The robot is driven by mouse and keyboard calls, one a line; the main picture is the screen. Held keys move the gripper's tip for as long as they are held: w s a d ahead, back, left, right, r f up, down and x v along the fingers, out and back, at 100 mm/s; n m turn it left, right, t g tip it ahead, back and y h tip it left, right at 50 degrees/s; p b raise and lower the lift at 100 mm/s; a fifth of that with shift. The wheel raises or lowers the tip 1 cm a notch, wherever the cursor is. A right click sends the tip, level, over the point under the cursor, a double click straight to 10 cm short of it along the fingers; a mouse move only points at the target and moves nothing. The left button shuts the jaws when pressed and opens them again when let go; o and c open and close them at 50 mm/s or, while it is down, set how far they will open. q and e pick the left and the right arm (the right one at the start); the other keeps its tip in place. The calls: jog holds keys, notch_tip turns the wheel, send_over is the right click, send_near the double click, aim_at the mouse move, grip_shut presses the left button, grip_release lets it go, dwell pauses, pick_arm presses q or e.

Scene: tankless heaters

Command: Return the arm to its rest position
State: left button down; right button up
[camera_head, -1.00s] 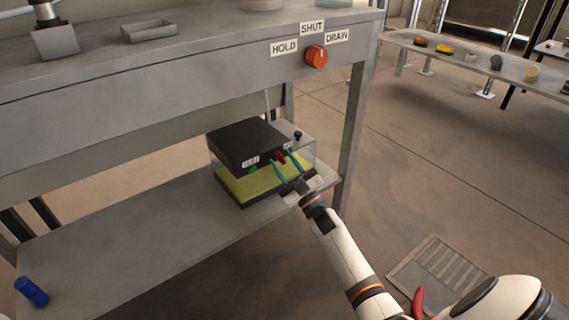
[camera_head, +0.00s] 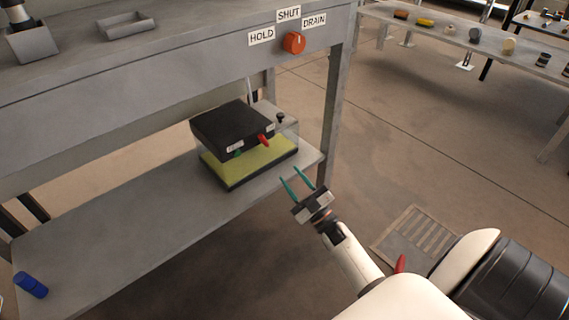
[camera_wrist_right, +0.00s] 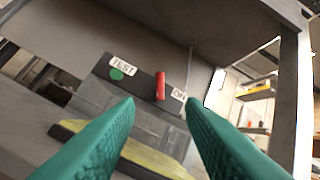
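My right gripper (camera_head: 298,184) is open and empty, with two green fingers, in front of the lower shelf's edge. It is apart from the black-topped box (camera_head: 230,125) with yellow contents, which stands on the lower shelf. The box front has a green button (camera_head: 238,152) and a red lever (camera_head: 264,140). In the right wrist view the open fingers (camera_wrist_right: 160,125) frame the box, with the red lever (camera_wrist_right: 160,86) upright and the green button (camera_wrist_right: 116,74) under a "TEST" label. My left gripper is not in view.
The grey bench (camera_head: 170,62) carries an orange knob (camera_head: 294,43) with HOLD, SHUT and DRAIN labels. A blue cylinder (camera_head: 31,285) lies at the lower shelf's left. A floor grate (camera_head: 418,238) is at right. A far table (camera_head: 465,42) holds several small items. Open floor lies between.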

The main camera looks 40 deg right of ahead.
jog(key=shift+s+f, duration=0.15)
jog(key=shift+s, duration=0.1)
dwell(0.3)
